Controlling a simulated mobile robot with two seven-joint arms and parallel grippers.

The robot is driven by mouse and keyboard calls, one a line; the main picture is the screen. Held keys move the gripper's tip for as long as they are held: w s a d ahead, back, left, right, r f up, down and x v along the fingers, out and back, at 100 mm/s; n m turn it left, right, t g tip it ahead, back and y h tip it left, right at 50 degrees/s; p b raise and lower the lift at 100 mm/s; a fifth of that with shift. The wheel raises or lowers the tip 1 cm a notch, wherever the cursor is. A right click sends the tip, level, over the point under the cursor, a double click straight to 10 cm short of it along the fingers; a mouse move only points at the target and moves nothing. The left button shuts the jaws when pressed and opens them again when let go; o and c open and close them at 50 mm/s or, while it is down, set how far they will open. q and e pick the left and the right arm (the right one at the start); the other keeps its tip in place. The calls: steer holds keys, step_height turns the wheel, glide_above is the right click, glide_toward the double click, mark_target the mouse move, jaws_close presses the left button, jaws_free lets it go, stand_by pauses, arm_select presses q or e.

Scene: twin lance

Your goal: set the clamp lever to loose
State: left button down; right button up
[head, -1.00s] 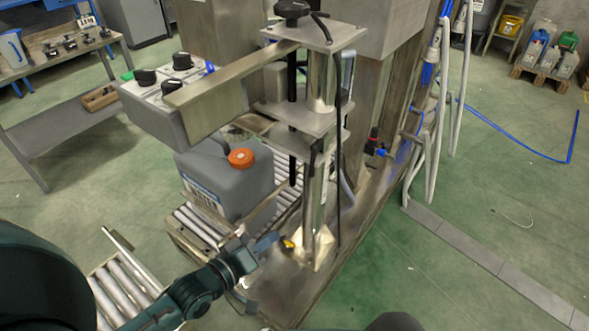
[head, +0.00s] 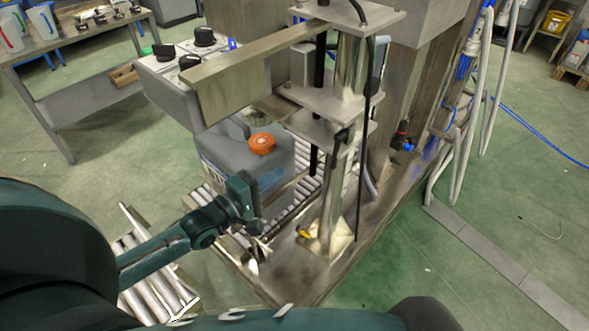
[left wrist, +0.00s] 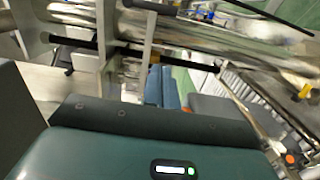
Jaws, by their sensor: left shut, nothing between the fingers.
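What looks like the clamp lever, a small dark handle (head: 341,140), sits on the steel column (head: 349,80) just below the lower carriage plate (head: 325,103). Its setting is too small to read. My left gripper (head: 244,197) is in front of the grey canister, left of the column and lower than the handle, apart from both in the picture. Its fingers are mostly hidden in the head view. In the left wrist view the blue fingers (left wrist: 163,87) are together, with nothing between them, and the column lies across the picture beyond them. My right gripper is out of view.
A grey canister (head: 235,158) with an orange cap (head: 262,144) stands on the roller conveyor (head: 290,206). A box with black knobs (head: 204,37) and a metal arm (head: 250,75) overhang it. A small yellow piece (head: 304,233) is at the column foot.

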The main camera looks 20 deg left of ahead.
mark_target(336, 154)
arm_select(q)
steer(key=w+d+p, duration=0.1)
steer(key=w+d, duration=0.6)
steer(key=shift+w+d, duration=0.25)
steer(key=shift+w, duration=0.1)
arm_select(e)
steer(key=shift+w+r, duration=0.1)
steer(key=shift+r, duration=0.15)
arm_select(q)
steer(key=shift+f, duration=0.1)
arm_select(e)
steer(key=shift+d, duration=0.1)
